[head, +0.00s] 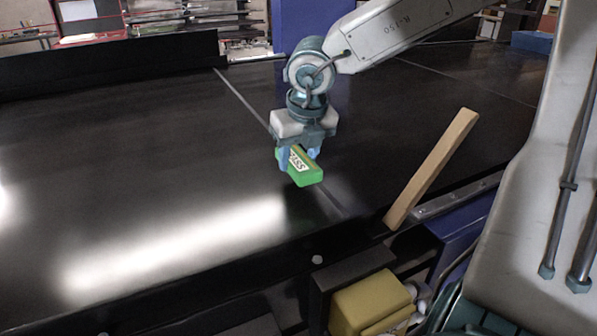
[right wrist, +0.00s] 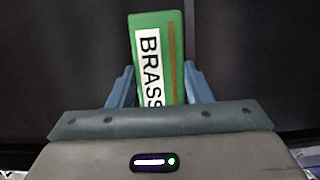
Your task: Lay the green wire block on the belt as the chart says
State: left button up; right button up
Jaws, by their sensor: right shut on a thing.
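The green wire block (head: 304,172) has a white label and a brown strip on its upper face. In the right wrist view the label on the block (right wrist: 171,40) reads "BRASS". My right gripper (head: 299,155) points down and is shut on the block, with its blue fingers on either side. The block is over the black belt (head: 130,130), near a thin pale line across it. I cannot tell whether the block touches the belt. No chart can be made out. My left gripper is not in view.
A wooden bar (head: 432,168) lies slanted at the belt's right near edge. A yellow block (head: 370,303) sits below the belt's near side. A dark raised wall (head: 110,66) runs along the far left edge. The belt's left part is clear.

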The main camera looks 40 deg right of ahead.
aim_at(298, 189)
jog(key=f, duration=0.4)
jog(key=shift+s+a+p, duration=0.15)
jog(key=shift+a+p, duration=0.05)
jog(key=shift+p, duration=0.2)
jog(key=shift+d+f, duration=0.1)
jog(key=shift+f, duration=0.05)
jog(key=shift+f+b, duration=0.15)
jog(key=shift+b, duration=0.3)
jog(key=o, duration=1.1)
